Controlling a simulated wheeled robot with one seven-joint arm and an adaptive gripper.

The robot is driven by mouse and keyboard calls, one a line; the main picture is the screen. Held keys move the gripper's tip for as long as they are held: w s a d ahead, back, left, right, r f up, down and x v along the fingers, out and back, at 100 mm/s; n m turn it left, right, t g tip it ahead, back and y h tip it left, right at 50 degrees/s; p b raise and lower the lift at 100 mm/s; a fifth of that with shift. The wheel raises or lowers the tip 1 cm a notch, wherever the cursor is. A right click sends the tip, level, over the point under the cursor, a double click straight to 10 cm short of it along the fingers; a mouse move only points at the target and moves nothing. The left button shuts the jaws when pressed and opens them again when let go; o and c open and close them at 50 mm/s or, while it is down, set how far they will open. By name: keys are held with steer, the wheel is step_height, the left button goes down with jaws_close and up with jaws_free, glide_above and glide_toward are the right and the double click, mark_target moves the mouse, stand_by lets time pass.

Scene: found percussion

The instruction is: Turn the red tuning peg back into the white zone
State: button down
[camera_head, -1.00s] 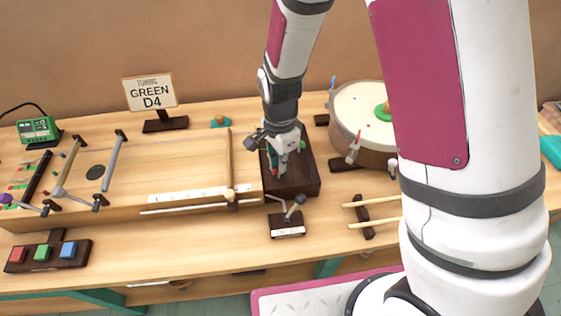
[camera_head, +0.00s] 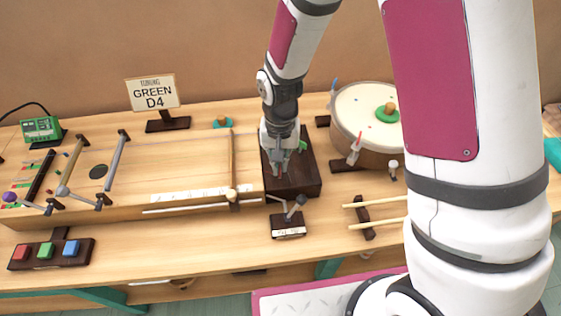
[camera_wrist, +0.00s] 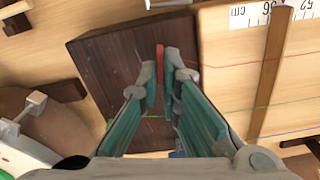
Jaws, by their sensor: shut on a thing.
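The red tuning peg (camera_wrist: 160,64) stands up from the dark wooden block at the right end of the stringed board; in the wrist view it shows as a narrow red bar. My gripper (camera_wrist: 161,72) is shut on the red peg, a fingertip on each side of it. In the head view my gripper (camera_head: 282,170) is over the dark block (camera_head: 304,182) and hides most of the peg. A green piece (camera_head: 303,145) shows just behind it. I cannot make out the white zone.
A round drum (camera_head: 352,112) stands close on the right. The long stringed board (camera_head: 190,155) with a wooden bridge (camera_head: 231,165) lies on the left. A small lever stand (camera_head: 288,228) is in front. A sign (camera_head: 152,93) reads GREEN D4.

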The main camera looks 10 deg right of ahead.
steer(key=n, duration=0.5)
steer(key=shift+a+n, duration=0.1)
steer(key=shift+n, duration=0.2)
steer(key=n, duration=0.5)
steer(key=shift+a, duration=0.1)
steer(key=n, duration=0.5)
steer(key=shift+s+n+p, duration=0.15)
steer(key=shift+n+p, duration=0.2)
steer(key=shift+n, duration=0.05)
steer(key=n, duration=0.5)
steer(key=shift+s+p, duration=0.1)
steer(key=shift+p, duration=0.3)
steer(key=n+p, duration=0.1)
steer(key=n, duration=0.5)
steer(key=shift+s, duration=0.1)
steer(key=n, duration=1)
steer(key=shift+n+p, duration=0.35)
steer(key=shift+n, duration=0.05)
steer(key=n, duration=0.5)
steer(key=shift+d+n, duration=0.3)
